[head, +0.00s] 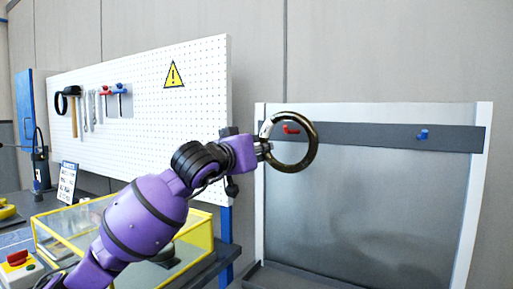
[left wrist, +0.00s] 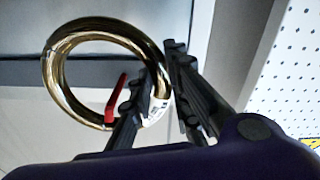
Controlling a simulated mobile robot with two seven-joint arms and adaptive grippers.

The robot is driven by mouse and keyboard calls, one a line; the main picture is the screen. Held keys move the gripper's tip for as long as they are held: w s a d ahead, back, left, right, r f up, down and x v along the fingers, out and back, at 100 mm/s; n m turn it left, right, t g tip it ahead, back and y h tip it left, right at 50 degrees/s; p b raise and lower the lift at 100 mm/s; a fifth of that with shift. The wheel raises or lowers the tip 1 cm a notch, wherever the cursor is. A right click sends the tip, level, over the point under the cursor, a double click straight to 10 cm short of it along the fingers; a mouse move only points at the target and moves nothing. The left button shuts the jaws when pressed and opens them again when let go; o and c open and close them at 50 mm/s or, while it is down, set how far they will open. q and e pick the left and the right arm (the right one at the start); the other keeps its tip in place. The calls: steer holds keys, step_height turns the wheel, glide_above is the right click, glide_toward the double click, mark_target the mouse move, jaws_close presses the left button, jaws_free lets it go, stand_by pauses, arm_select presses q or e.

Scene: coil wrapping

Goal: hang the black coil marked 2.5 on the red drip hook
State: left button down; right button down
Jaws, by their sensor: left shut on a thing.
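My left gripper (head: 264,149) is shut on the left side of a glossy ring-shaped coil (head: 316,146). The coil looks dark bronze in the head view and brassy in the left wrist view (left wrist: 51,82). A white label (left wrist: 158,108) shows on it beside my fingers, but its marking cannot be read. The red hook (head: 291,130) shows through the coil's opening in the head view. In the left wrist view the red hook (left wrist: 116,102) appears inside the ring, near its lower right. I cannot tell whether coil and hook touch. My right gripper is not in view.
The red hook and a blue hook (head: 422,134) sit on a dark rail (head: 360,137) across a white-framed grey panel. A pegboard (head: 140,115) with hanging tools stands left. A yellow-edged clear case (head: 55,243) lies below my left arm.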

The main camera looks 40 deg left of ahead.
arm_select(q)
steer(key=shift+w+a+r, duration=0.15)
steer(key=shift+w+r, duration=0.05)
steer(key=shift+w, duration=0.45)
steer(key=shift+f+b, duration=0.3)
steer(key=shift+f, duration=0.4)
steer(key=shift+f+b, duration=0.45)
steer(key=shift+b, duration=0.1)
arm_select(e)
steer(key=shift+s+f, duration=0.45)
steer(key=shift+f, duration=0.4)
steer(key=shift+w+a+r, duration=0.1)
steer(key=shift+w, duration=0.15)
arm_select(q)
steer(key=c, duration=1.6)
jaws_free()
steer(key=shift+s, duration=0.1)
steer(key=shift+o, duration=0.2)
steer(key=shift+f, duration=0.25)
steer(key=v, duration=1.2)
steer(key=shift+r, duration=0.1)
